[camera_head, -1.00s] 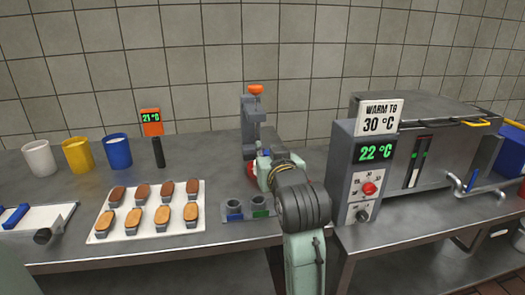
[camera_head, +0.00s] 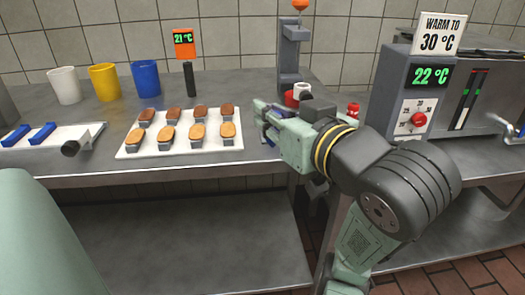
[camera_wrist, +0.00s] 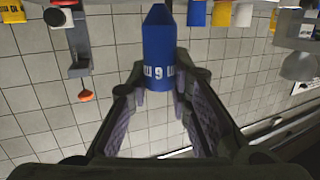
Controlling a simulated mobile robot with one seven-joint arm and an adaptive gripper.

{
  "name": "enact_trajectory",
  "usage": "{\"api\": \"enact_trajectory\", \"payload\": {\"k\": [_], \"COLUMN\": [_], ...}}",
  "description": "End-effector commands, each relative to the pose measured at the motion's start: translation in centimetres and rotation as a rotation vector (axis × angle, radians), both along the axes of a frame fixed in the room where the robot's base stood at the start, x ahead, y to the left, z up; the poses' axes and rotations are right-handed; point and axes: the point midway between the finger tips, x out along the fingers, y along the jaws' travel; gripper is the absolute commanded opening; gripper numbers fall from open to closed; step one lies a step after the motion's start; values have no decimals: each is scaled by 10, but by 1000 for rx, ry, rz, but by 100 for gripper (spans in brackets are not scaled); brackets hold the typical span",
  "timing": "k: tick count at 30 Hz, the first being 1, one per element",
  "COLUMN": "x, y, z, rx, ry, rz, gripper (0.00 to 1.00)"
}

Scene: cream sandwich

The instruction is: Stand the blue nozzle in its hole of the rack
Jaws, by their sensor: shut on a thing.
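The blue nozzle (camera_wrist: 158,45) is a cylinder with white markings and a tapered end pointing toward the top of the wrist view. My gripper (camera_wrist: 158,85) is shut on its wide end, one finger on each side. In the head view my gripper (camera_head: 262,120) is at the counter's front edge, just right of the white tray. The rack is almost wholly hidden behind my gripper in the head view. A small blue patch (camera_head: 268,139) shows beside my gripper; I cannot tell whether it is the rack's label or the nozzle.
The white tray (camera_head: 128,151) with several cakes lies to the left. White, yellow and blue cups (camera_head: 146,79) stand behind it. A grey stand (camera_head: 290,58) with an orange knob rises behind my gripper. The control box (camera_head: 431,73) reading 22 °C is close on the right.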

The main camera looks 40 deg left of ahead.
Motion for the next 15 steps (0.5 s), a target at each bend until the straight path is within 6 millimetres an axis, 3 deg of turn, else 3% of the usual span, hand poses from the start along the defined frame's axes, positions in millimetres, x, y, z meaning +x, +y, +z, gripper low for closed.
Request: {"api": "enact_trajectory", "payload": {"k": [5, 15], "x": [-8, 23], "y": [-3, 21], "z": [-6, -1], "rx": [-10, -12], "ry": [-4, 4], "rz": [38, 45], "gripper": [0, 0]}}
